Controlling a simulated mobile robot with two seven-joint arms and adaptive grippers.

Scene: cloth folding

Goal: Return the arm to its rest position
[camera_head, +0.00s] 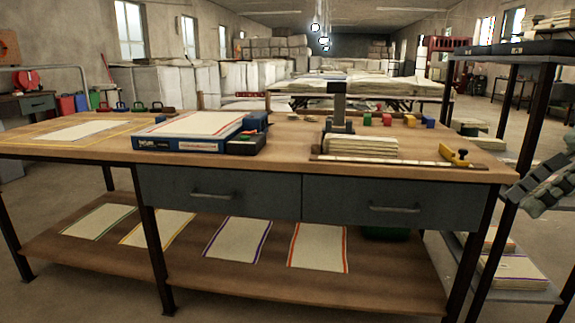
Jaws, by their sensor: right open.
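My right gripper (526,196) shows at the right edge, raised in front of the dark shelf rack and to the right of the table. It is open, and I see nothing in it. My left gripper is out of view. A white cloth with a red border (200,124) lies flat on a blue folding box (180,145) on the wooden table (270,166). A stack of folded cream cloths (360,146) lies on the table's right part. My right gripper is apart from all of these.
The dark rack (505,60) stands close at right, with cloths on its lower shelf. Another cloth (80,131) lies flat at the table's left. Several bordered cloths lie on the table's lower shelf (380,280). Small coloured blocks sit at the table's back right.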

